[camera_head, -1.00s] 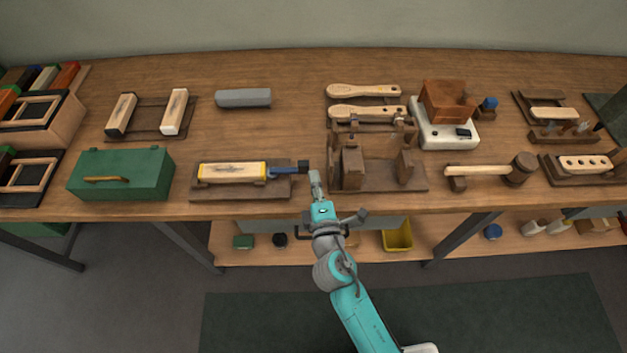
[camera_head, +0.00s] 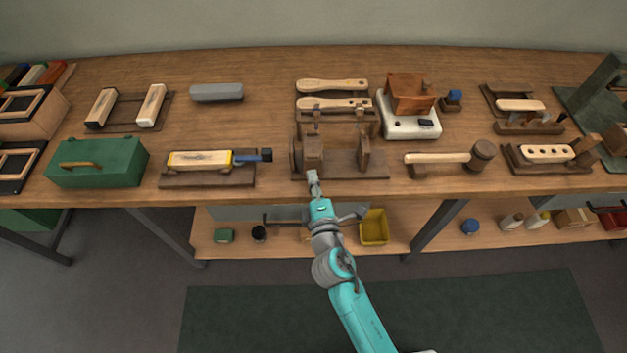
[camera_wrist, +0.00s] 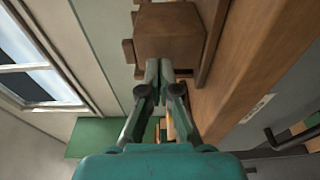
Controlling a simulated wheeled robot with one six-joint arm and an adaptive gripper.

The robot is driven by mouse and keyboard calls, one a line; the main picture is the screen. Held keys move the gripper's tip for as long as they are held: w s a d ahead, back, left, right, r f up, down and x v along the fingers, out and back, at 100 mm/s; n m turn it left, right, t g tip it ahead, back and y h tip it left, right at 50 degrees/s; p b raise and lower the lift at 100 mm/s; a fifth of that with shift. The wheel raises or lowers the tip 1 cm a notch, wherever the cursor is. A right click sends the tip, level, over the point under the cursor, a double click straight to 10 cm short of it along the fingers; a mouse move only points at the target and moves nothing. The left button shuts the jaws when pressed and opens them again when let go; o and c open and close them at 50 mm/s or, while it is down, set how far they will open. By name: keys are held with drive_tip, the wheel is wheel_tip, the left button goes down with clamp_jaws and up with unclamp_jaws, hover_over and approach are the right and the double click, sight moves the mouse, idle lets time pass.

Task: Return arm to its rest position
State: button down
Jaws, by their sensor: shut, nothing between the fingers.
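My gripper (camera_head: 313,180) is at the front edge of the workbench (camera_head: 230,125) in the head view, in front of a dark wooden fixture (camera_head: 342,162). The arm reaches up to it from the bottom of the picture. In the wrist view the two fingers of my gripper (camera_wrist: 165,70) are together, with nothing held between them. A brown wooden block of the fixture (camera_wrist: 170,32) shows just beyond the fingertips. I cannot tell whether the fingertips touch it.
A yellow-and-wood tool (camera_head: 200,160) lies on a dark stand to the left, beside a green box (camera_head: 98,162). A mallet (camera_head: 450,158) lies to the right. Below, a lower shelf holds a yellow bin (camera_head: 374,227). The floor in front is clear.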

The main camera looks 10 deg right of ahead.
drive_tip(key=shift+d, duration=0.1)
idle(0.4)
drive_tip(key=shift+s+d+f, duration=0.15)
drive_tip(key=shift+s+f, duration=0.1)
drive_tip(key=shift+s, duration=0.1)
drive_tip(key=s+d+f+m+g, duration=0.1)
drive_tip(key=s+d+f+m, duration=0.15)
drive_tip(key=s, duration=0.45)
drive_tip(key=s+d+f+m+g, duration=0.1)
drive_tip(key=s+d+m, duration=0.2)
drive_tip(key=s, duration=0.5)
drive_tip(key=s+d+f+m+g, duration=0.1)
drive_tip(key=s+d+f+m, duration=0.15)
drive_tip(key=s, duration=0.45)
drive_tip(key=s+d+r+m, duration=0.2)
drive_tip(key=s+r+m, duration=0.3)
drive_tip(key=s, duration=0.4)
drive_tip(key=s+d+r+m+h, duration=0.1)
drive_tip(key=s+d+r+m, duration=0.1)
drive_tip(key=s+r+m, duration=0.3)
drive_tip(key=s+r, duration=0.1)
drive_tip(key=s, duration=0.3)
drive_tip(key=shift+s+d+m, duration=0.15)
drive_tip(key=shift+s+m, duration=0.15)
drive_tip(key=shift+m, duration=0.1)
